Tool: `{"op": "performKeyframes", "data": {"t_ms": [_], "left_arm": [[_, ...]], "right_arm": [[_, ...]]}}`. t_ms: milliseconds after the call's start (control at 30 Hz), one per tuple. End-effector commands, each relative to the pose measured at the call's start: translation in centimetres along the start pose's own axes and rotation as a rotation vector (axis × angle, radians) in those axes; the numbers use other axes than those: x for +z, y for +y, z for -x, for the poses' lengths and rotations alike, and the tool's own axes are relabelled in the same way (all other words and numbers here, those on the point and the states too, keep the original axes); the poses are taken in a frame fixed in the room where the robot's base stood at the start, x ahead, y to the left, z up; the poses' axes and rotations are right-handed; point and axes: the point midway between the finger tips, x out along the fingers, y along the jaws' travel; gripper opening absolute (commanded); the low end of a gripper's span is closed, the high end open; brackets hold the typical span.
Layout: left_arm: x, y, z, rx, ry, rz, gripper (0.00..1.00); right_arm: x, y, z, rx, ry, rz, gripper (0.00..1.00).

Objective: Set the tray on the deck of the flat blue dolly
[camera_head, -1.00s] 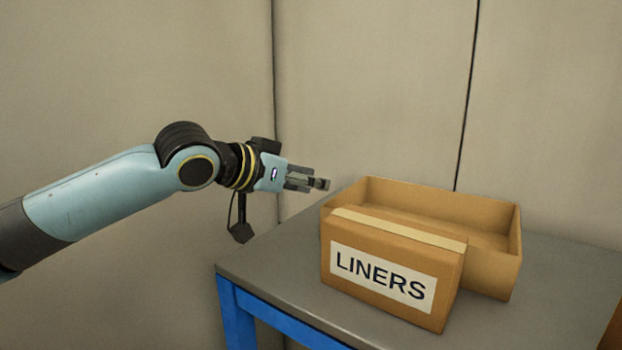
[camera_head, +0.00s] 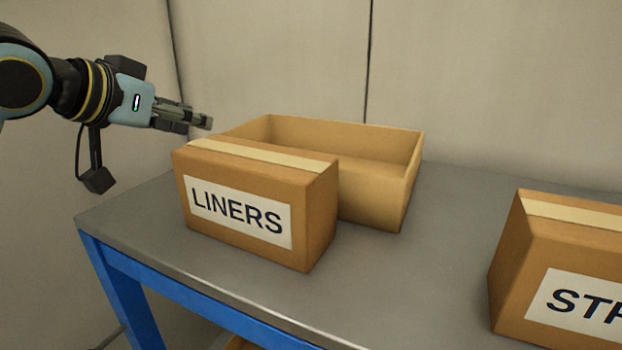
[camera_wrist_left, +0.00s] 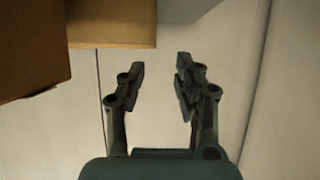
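An open-topped, shallow cardboard tray (camera_head: 375,203) stands on a grey-topped table, behind a closed carton marked LINERS, which hides its front left part. Its visible inside looks empty. My left gripper (camera_head: 205,123) is in the air by the tray's back left side, left of it and apart from it. In the left wrist view its two fingers (camera_wrist_left: 159,70) are spread with nothing between them. A tan wall, probably the tray's (camera_wrist_left: 110,25), shows beyond the fingertips at the top. The flat blue dolly is not in view. My right gripper is not in view.
The LINERS carton (camera_head: 255,165) stands close against the tray's front. The table (camera_head: 410,285) has a blue frame and bare top between the cartons. A pale wall (camera_head: 490,80) rises behind.

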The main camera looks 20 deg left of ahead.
Motion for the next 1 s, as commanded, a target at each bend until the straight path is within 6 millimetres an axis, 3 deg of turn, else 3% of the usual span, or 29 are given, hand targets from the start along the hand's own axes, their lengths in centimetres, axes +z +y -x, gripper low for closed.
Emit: {"op": "performKeyframes", "data": {"t_ms": [33, 133, 267, 467, 567, 800, 1000], "left_arm": [[0.1, 0.3, -0.3, 0.006, 0.021, 0.001, 0.33], [-0.2, 0.6, -0.5, 0.01, 0.042, 0.005, 0.33], [-0.7, 0.6, -1.1, 0.011, 0.053, 0.01, 0.33], [-1.0, 0.7, -4.0, 0.013, 0.053, 0.013, 0.33], [-1.0, 0.7, -5.3, 0.012, 0.051, 0.012, 0.33], [-1.1, 1.2, -7.4, 0.014, 0.051, 0.012, 0.33], [-1.1, 1.6, -10.5, 0.012, 0.05, 0.009, 0.33]], "right_arm": [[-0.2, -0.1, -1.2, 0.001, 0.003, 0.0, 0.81], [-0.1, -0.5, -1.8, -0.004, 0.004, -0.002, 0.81], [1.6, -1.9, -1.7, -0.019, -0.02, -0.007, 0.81], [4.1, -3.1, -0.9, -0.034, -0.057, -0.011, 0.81], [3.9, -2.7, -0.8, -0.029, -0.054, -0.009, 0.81], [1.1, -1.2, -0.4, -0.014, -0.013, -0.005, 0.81], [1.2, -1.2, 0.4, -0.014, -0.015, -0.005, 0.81]]}}
